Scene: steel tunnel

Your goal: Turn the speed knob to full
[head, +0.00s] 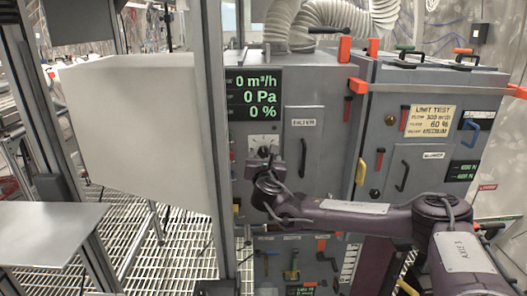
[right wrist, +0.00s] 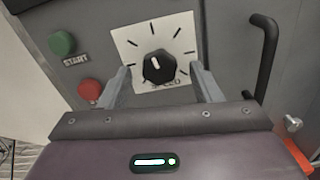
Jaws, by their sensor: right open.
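The speed knob (right wrist: 158,67) is a black round knob on a white square dial plate (right wrist: 184,28) with tick marks. Its white pointer mark points up and slightly left. In the head view the dial plate (head: 258,145) shows on the grey cabinet, with my gripper just below and in front of it. My right gripper (right wrist: 160,76) is open, one finger on each side of the knob; I cannot tell whether they touch it. It also shows in the head view (head: 269,172). The display (head: 253,95) above reads 0 m³/h, 0 Pa and 0 %. My left gripper is out of view.
A green START button (right wrist: 61,43) and a red button (right wrist: 89,90) sit left of the dial. A black door handle (right wrist: 265,55) stands out at its right. A steel post (head: 213,130) and a white panel (head: 135,130) stand left of the cabinet.

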